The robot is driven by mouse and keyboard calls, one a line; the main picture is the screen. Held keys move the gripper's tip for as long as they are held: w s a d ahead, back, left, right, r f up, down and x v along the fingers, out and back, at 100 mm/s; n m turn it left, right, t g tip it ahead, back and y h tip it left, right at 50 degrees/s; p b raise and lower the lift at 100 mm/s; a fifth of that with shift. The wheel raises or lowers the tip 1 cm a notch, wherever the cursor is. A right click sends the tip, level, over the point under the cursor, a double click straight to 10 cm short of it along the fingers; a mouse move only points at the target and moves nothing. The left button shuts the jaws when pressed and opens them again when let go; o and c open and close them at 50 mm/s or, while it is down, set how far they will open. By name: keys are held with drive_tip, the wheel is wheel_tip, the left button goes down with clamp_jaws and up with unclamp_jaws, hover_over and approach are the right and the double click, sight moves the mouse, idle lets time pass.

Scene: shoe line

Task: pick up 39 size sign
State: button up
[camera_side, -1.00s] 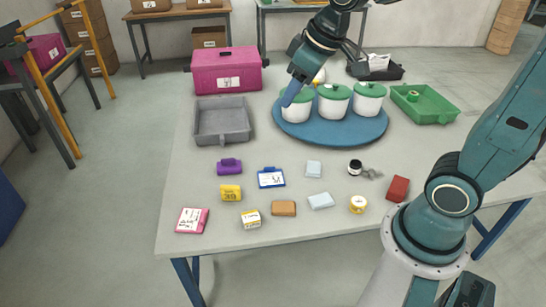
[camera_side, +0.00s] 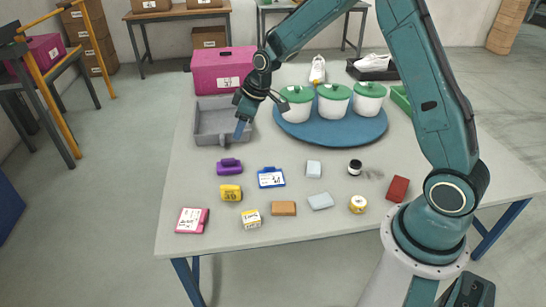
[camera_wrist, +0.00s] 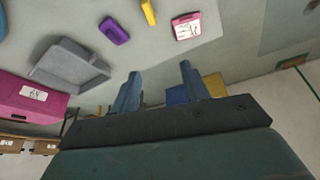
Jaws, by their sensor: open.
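The 39 size sign (camera_side: 231,193) is a small yellow block with dark digits. It lies on the table near the front left, between a purple block (camera_side: 229,166) and a white-and-yellow box (camera_side: 251,219). In the wrist view a yellow piece that looks like the sign (camera_wrist: 148,11) shows at the top edge, its digits not readable. My gripper (camera_side: 240,130) is open and empty. In the side view it appears over the front right part of the grey tray, behind the sign and apart from it. The wrist view shows both blue fingers (camera_wrist: 158,85) spread.
The grey tray (camera_side: 206,139) and pink case (camera_side: 202,74) stand behind the sign. A pink card (camera_side: 192,220) lies front left, and a blue-framed sign (camera_side: 271,177) lies to the right. White pots with green lids (camera_side: 334,103) stand on a round blue base (camera_side: 340,139).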

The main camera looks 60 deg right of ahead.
drive_tip(key=n+y, duration=0.1)
approach(231, 187)
drive_tip(key=r, duration=0.1)
drive_tip(key=shift+d, duration=0.2)
drive_tip(key=shift+w+f+g, duration=0.1)
drive_tip(key=shift+g, duration=0.2)
drive_tip(key=shift+x, duration=4.15)
drive_tip(key=shift+a+f, duration=0.1)
drive_tip(key=shift+x, duration=2.5)
drive_tip(key=shift+w, duration=0.2)
clamp_jaws()
